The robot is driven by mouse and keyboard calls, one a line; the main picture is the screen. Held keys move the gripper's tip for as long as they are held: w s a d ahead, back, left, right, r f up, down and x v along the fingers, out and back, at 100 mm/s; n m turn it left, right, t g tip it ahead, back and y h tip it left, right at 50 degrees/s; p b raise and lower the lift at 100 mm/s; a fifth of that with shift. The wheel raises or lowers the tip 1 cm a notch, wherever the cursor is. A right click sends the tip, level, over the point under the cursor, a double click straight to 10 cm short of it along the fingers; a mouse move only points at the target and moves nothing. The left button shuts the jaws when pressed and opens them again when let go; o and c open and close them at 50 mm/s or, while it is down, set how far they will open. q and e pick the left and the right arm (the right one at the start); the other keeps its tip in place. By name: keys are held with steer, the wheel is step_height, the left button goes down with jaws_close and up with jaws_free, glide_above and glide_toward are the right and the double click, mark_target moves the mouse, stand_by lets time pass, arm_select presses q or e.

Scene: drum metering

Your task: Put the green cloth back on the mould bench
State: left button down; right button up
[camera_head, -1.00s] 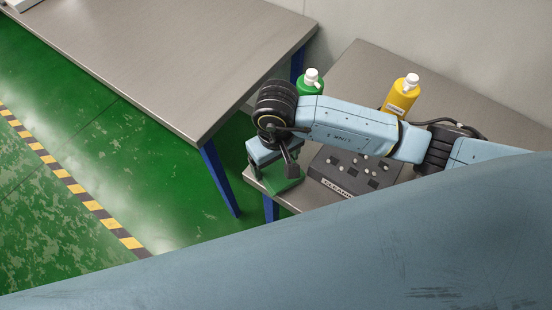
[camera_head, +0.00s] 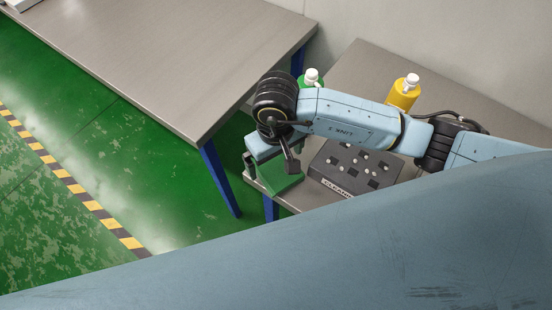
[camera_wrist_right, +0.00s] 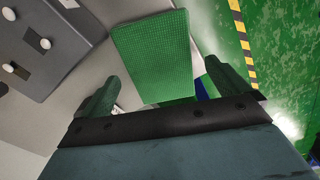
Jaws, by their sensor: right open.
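The green cloth (camera_head: 284,187) lies flat at the near left corner of the right-hand bench (camera_head: 440,82). It also shows as a textured green rectangle (camera_wrist_right: 152,50) in the right wrist view. My right gripper (camera_head: 262,166) is over that corner, beside and partly covering the cloth in the head view. Its fingers (camera_wrist_right: 161,88) are spread apart with nothing held, and the cloth shows beyond the gap between them. Whether a finger touches the cloth I cannot tell. A larger bare metal bench (camera_head: 190,60) stands to the left; which is the mould bench is not marked. My left gripper is not in view.
A dark board (camera_head: 352,168) with a partly hidden label and several white knobs sits right of the cloth. A green bottle (camera_head: 311,80) and a yellow bottle (camera_head: 403,93) stand behind my right arm. A gap of green floor (camera_head: 232,150) separates the benches.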

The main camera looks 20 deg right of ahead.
mark_target(276, 165)
step_height(276, 165, up, 10)
steer(key=shift+r, duration=0.15)
stand_by(0.4)
